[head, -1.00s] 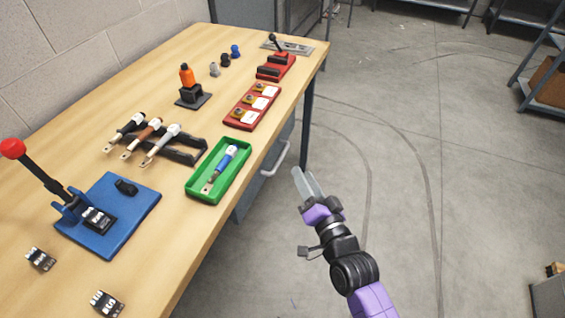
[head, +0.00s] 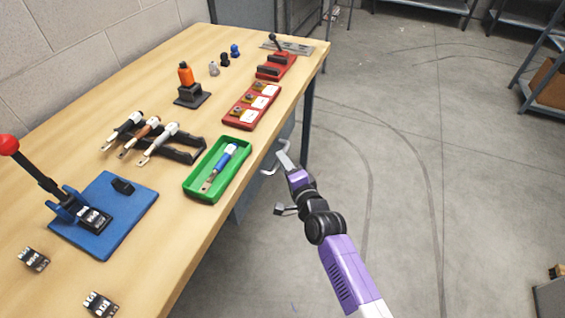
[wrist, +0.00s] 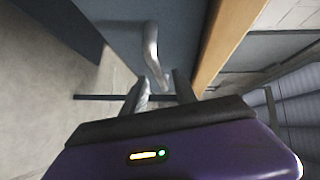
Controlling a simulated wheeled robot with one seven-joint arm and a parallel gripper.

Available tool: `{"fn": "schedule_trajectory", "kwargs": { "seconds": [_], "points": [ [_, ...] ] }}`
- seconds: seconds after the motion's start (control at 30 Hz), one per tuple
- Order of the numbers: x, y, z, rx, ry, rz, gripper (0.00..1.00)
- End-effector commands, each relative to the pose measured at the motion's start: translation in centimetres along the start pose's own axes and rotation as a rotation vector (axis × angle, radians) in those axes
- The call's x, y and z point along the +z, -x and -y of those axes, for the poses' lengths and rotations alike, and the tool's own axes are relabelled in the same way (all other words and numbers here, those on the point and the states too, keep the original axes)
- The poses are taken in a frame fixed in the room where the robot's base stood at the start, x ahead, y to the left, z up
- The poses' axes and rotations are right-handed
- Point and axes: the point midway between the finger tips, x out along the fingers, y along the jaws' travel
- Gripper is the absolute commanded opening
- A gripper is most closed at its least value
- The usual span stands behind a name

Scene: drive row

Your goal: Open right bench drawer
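The bench drawer (head: 246,200) is a grey-blue front under the right edge of the wooden bench, mostly hidden by the bench top. It looks shut. Its pale metal bar handle (head: 270,167) juts out below the edge, partly covered by my gripper (head: 283,158), which is at the handle. In the wrist view the curved handle (wrist: 151,50) stands out from the blue-grey drawer front (wrist: 185,30). One end of the handle reaches between my two fingertips (wrist: 158,88). The fingers are apart, and I see no firm contact with the handle.
The wooden bench top (head: 185,240) overhangs close beside my gripper. A green tray (head: 190,190) with a blue-handled tool lies near that edge, and a red tray (head: 240,118) lies beyond it. A bench leg (head: 307,115) stands past the handle.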

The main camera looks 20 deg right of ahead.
Motion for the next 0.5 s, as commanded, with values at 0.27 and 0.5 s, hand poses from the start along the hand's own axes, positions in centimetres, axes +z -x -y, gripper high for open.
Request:
{"fn": "schedule_trajectory", "kwargs": {
  "seconds": [0.27,0.5],
  "points": [
    [0.0,-1.6,0.0,0.000,0.001,-0.001,0.34],
    [0.0,-1.6,0.0,0.000,0.002,0.000,0.28]
  ]
}}
